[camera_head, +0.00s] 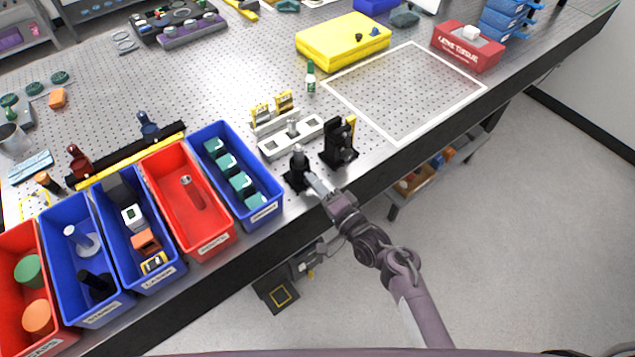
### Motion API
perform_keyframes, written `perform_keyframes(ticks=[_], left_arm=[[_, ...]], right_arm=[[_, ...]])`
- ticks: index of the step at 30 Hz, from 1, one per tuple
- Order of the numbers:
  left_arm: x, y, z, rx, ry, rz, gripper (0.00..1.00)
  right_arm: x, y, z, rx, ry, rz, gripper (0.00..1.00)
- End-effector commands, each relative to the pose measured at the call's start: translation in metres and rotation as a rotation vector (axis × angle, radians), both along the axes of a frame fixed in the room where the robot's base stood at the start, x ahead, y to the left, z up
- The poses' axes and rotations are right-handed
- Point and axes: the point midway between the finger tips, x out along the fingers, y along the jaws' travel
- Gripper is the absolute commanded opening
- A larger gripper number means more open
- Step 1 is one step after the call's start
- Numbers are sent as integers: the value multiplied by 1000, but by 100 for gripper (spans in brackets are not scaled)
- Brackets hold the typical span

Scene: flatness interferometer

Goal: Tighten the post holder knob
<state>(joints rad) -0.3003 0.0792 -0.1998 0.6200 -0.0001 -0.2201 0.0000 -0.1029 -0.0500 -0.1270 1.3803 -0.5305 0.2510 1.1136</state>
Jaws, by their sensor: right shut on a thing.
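A black post holder (298,162) stands upright on the perforated metal table, near its front edge. My right gripper (313,185) reaches in from the lower right and is shut at the side of this post holder, low down. The knob is too small to make out and seems hidden between the fingers. My left gripper is not in view.
A black mount with a yellow part (340,142) stands close to the right of the post holder. A white plate with holes (291,135) lies behind. A blue bin (238,172) is close on the left, among several bins. A white-outlined area (400,128) at right is clear.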

Motion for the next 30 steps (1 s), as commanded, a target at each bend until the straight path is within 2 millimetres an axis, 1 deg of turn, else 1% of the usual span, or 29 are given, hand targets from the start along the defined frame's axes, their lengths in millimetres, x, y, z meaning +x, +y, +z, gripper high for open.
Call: perform_keyframes(ticks=[7, 21, 22, 26, 30], left_arm=[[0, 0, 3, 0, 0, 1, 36], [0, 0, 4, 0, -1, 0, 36], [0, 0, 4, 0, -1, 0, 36], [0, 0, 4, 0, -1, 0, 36], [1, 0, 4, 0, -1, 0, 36]], right_arm=[[0, 0, 0, 49, 37, 1, 6], [0, 0, -1, 57, 44, 0, 6], [0, 0, -1, 57, 44, 0, 32], [0, 0, -1, 56, 43, 0, 49], [0, 0, -1, 57, 42, 0, 50]])
